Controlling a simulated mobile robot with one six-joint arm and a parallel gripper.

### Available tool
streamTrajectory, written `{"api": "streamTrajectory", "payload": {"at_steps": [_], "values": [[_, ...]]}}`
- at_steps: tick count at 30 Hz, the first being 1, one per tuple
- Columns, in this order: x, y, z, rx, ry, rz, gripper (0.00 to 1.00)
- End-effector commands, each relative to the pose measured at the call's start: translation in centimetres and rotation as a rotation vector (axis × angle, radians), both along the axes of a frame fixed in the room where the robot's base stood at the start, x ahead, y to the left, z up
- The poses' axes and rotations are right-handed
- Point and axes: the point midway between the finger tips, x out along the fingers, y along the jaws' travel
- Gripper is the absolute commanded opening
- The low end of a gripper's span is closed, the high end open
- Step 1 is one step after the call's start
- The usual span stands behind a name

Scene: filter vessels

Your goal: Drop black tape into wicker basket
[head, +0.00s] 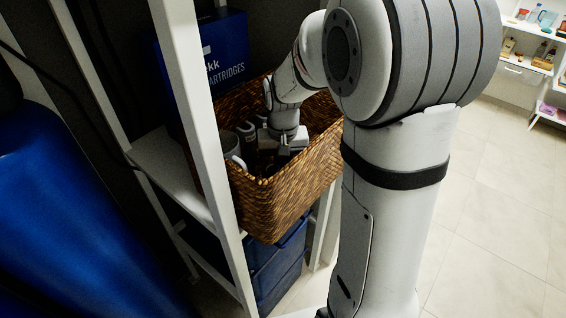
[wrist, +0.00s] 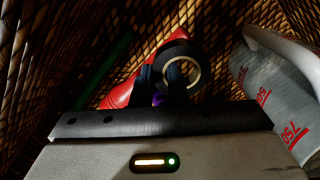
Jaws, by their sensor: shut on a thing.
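The wicker basket (head: 285,205) is brown and woven and stands on a white shelf. My gripper (head: 282,150) reaches down inside it, below the rim. In the wrist view, the black tape (wrist: 178,49) is a roll with a pale inner core. The dark fingers of my gripper (wrist: 162,78) are shut on the roll, with woven walls around them. The tape's lower edge is hidden by the fingers. I cannot tell whether the tape touches the things under it.
In the basket, a red object (wrist: 130,85) lies behind the fingers and a clear measuring jug (wrist: 268,90) with red marks stands at right. A blue box (head: 222,50) stands behind the basket. A white shelf post (head: 200,120) rises close to the basket's left.

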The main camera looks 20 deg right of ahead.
Motion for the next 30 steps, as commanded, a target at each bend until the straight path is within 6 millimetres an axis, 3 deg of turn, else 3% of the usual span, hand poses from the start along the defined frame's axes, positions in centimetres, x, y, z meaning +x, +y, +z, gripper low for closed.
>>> {"api": "streamTrajectory", "payload": {"at_steps": [20,21,28,30], "values": [[0.0,-0.1,-1.1,0.000,-0.001,-0.002,0.00],[0.0,-0.1,-1.1,0.000,-0.001,-0.002,0.17],[0.0,-0.1,-1.1,0.000,-0.001,-0.003,0.35],[0.0,-0.1,-1.1,0.000,-0.001,-0.003,0.35]]}}
